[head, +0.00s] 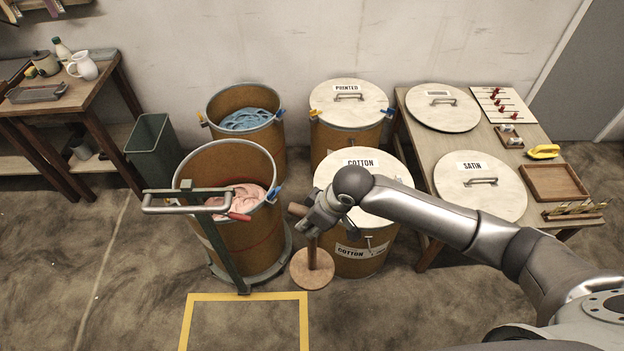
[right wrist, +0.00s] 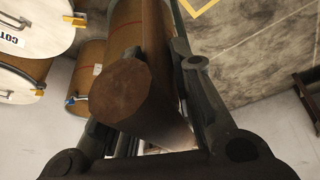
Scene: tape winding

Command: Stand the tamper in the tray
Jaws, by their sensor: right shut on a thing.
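The tamper (head: 313,270) is a wooden tool with a round flat disc at the bottom, an upright shaft and a crosswise handle. It is upright in front of the COTTON drum; whether its disc touches the floor I cannot tell. My right gripper (head: 316,216) is shut on its handle. In the right wrist view the thick brown handle of the tamper (right wrist: 122,88) lies between the fingers of my right gripper (right wrist: 165,110). The wooden tray (head: 555,183) is on the table at the right and looks empty. My left gripper is out of view.
The COTTON drum (head: 378,262) is lidded. An open drum (head: 236,240) with pink material stands on a wheeled cart with a metal handle. The table also bears the SATIN lid (head: 483,203), a yellow tool (head: 542,151) and a pegged rack (head: 574,211). Yellow tape (head: 248,297) marks clear floor.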

